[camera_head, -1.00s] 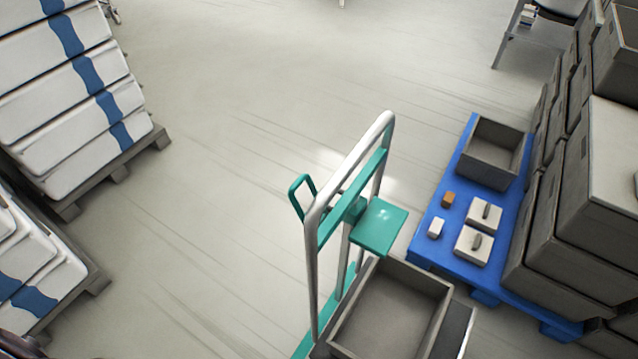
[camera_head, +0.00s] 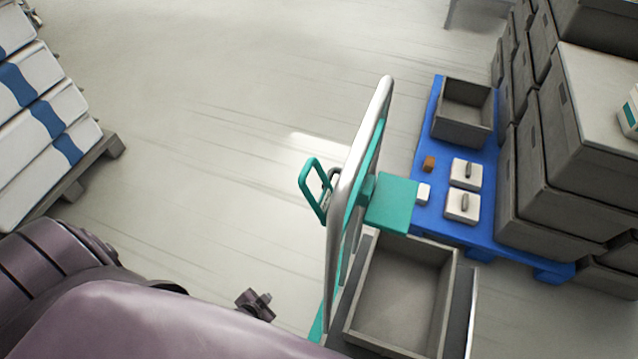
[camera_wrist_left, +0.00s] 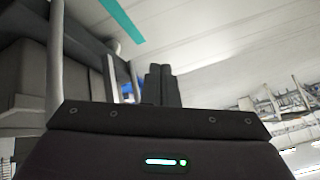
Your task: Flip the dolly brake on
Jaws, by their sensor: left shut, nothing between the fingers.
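The dolly has a tall grey handle frame (camera_head: 345,210) and carries an open grey crate (camera_head: 405,295). A green loop lever (camera_head: 313,188) stands out from the left side of the frame, tilted up and away from it; it looks like the brake. My left gripper (camera_head: 262,304) is at lower centre, left of the frame and below the lever in the picture, touching neither as far as I can see. In the left wrist view its dark fingers (camera_wrist_left: 161,85) are together and empty, with a grey post of the frame (camera_wrist_left: 55,55) to their left. My right gripper is out of view.
A green plate (camera_head: 392,204) juts from the frame's right side. A blue pallet (camera_head: 425,150) holds a grey bin (camera_head: 465,115) and small blocks. The floor between is clear.

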